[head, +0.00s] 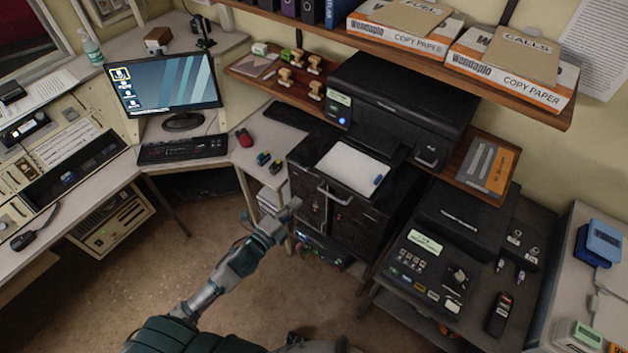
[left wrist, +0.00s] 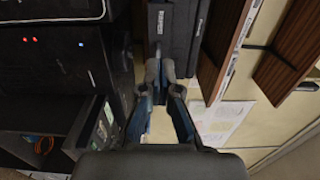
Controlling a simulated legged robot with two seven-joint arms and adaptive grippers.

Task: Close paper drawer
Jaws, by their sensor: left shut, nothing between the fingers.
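The paper drawer (head: 350,168) stands out from the front of the black printer (head: 405,100) on the shelf. It holds a white sheet and a small blue item, and a pale handle (head: 335,193) shows at its front. My left gripper (head: 290,208) is shut and empty, to the left of the handle and apart from it in the picture. In the left wrist view the closed fingertips (left wrist: 160,72) point toward dark equipment; I cannot tell which part is the drawer there. My right gripper is not in view.
A black cabinet (head: 308,190) stands below the drawer. A desk with a monitor (head: 165,85) and keyboard is at left. A console with buttons (head: 430,275) is at right. Copy paper boxes (head: 510,65) lie on the upper shelf. The brown floor (head: 180,240) is clear.

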